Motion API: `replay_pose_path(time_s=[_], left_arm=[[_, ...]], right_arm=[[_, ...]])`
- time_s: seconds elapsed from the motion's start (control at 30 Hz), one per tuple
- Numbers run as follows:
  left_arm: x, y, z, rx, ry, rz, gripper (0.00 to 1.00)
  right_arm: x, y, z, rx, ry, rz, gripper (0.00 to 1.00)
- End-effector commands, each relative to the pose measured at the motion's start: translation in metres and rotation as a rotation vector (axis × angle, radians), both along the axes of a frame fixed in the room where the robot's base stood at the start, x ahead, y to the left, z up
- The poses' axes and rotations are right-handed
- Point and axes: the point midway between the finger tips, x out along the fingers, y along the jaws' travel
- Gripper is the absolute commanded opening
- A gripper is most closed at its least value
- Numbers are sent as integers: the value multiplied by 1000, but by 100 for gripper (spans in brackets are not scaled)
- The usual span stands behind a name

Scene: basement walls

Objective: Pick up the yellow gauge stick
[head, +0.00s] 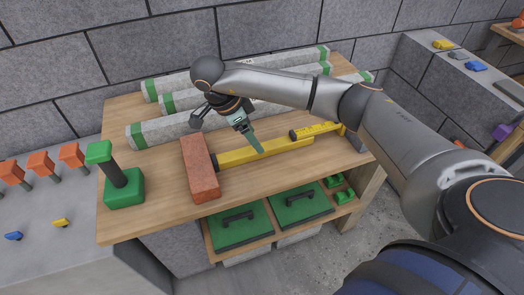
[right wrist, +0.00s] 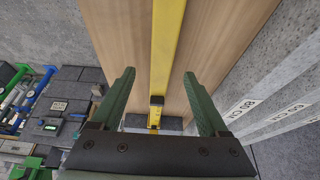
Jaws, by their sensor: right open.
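A long yellow stick (head: 284,148), which I take as the gauge stick, lies on the wooden bench top with its dark left end close to a red brick. My right gripper (head: 259,151) reaches down over the middle of the stick. In the right wrist view the gripper (right wrist: 157,78) is open, with one green finger on each side of the yellow stick (right wrist: 167,45), and holds nothing. How far the fingertips are above the bench is hard to tell. My left gripper is not in view.
The red brick (head: 200,167) and a green block with a black post (head: 123,187) stand on the left of the bench.

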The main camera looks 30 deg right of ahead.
Motion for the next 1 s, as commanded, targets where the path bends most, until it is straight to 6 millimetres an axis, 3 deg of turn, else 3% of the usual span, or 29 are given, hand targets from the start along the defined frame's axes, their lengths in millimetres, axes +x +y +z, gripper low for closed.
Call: replay_pose_path(time_s=[0.17,0.4,0.73,1.0], left_arm=[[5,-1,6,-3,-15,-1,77],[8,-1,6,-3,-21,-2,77],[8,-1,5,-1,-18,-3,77],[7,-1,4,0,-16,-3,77]], right_arm=[[-1,-5,-12,1,1,-2,78],[-3,-19,-45,2,1,-2,78],[-3,-22,-51,2,-1,0,78],[-3,-22,-51,2,0,0,47]])
